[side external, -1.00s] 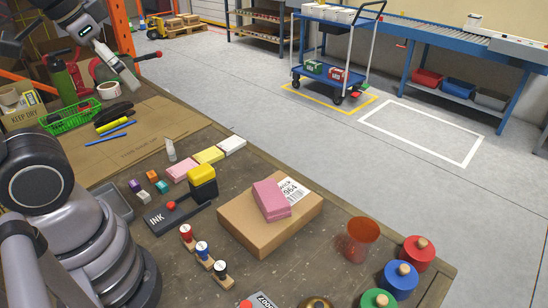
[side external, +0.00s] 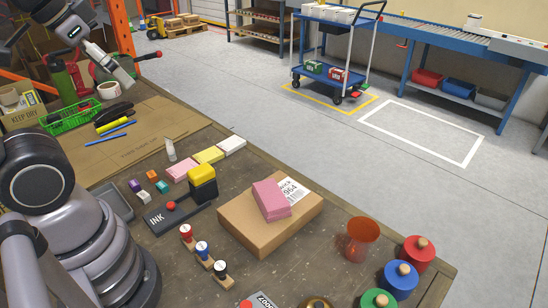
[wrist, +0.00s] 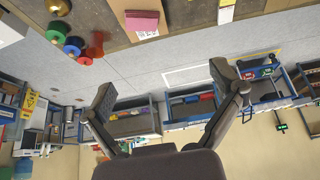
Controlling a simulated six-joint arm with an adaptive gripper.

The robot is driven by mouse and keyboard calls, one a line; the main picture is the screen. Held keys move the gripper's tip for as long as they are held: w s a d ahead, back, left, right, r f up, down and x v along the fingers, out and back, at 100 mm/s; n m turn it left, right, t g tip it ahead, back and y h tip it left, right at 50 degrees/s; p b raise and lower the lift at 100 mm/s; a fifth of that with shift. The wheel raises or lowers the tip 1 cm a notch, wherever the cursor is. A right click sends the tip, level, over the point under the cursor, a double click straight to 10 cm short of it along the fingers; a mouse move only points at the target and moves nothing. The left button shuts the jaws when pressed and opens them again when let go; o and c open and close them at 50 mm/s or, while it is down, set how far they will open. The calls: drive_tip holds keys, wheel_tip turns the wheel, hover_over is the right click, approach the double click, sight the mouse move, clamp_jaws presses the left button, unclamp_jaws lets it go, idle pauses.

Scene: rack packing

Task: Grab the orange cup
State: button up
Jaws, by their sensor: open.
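The orange cup (side external: 361,240) is a translucent, flared cup standing on the table at the front right, beside the red round block. It also shows in the wrist view (wrist: 96,44), near the table edge at the upper left. My gripper (wrist: 168,100) is open in the wrist view, with its two fingers spread and nothing between them. The fingertips are hard to make out there.
A cardboard box (side external: 240,232) with a pink block (side external: 271,198) lies left of the cup. Red (side external: 416,254), blue (side external: 400,280) and green (side external: 376,299) knobbed cylinders stand close by on its right. An ink pad (side external: 165,218) and small stamps fill the table's middle.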

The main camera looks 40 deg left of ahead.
drive_tip(key=shift+o, duration=0.6)
